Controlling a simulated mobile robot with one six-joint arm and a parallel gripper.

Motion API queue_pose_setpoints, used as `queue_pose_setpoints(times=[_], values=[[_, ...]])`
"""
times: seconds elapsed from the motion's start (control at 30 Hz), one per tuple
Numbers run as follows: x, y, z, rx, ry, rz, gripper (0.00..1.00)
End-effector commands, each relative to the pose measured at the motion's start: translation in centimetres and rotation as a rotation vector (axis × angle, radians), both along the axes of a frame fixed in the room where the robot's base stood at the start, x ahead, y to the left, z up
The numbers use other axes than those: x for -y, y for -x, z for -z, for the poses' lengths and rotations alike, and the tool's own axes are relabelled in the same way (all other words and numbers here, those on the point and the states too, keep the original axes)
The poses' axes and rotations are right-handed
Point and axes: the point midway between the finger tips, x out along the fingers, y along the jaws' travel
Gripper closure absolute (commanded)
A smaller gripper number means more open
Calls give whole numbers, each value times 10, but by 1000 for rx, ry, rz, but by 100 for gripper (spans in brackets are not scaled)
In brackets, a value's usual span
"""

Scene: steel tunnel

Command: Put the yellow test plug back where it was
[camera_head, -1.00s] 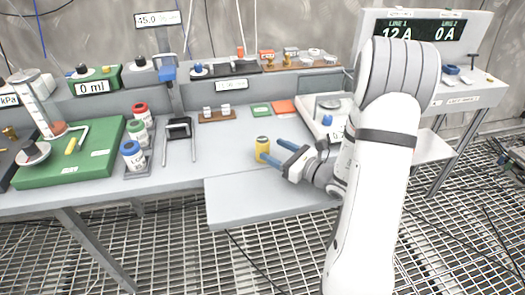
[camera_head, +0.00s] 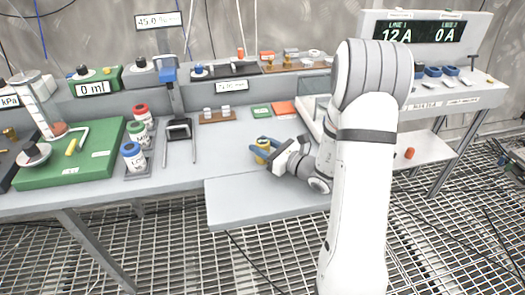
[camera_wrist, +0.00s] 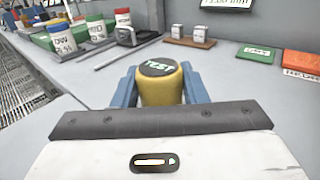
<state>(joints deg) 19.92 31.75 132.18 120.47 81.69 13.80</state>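The yellow test plug (camera_head: 263,144) stands upright on the grey bench, near the pull-out front leaf. In the wrist view the plug (camera_wrist: 160,84) shows a dark top with the green word TEST. My gripper (camera_head: 262,149) reaches in from the right, with its blue fingers on either side of the plug. In the wrist view the fingers (camera_wrist: 160,88) lie close along both sides of it. I cannot tell whether they press on it. The plug's lower part is hidden behind the gripper body in the wrist view.
Green and orange cards (camera_head: 283,107) and a small brown rack (camera_head: 217,116) lie behind the plug. Bottles (camera_head: 133,155) and a metal stand (camera_head: 179,130) are left. A panel reading 12 A and 0 A (camera_head: 420,32) stands back right. The front leaf (camera_head: 260,200) is clear.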

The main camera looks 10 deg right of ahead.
Motion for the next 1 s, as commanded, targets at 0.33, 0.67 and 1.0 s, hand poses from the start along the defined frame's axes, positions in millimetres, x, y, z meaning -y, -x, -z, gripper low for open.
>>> queue_pose_setpoints(times=[0.33,0.67,1.0], values=[[0,0,0,0,0,1,90],[1,0,-23,5,3,1,90],[1,0,-86,5,3,1,90]])
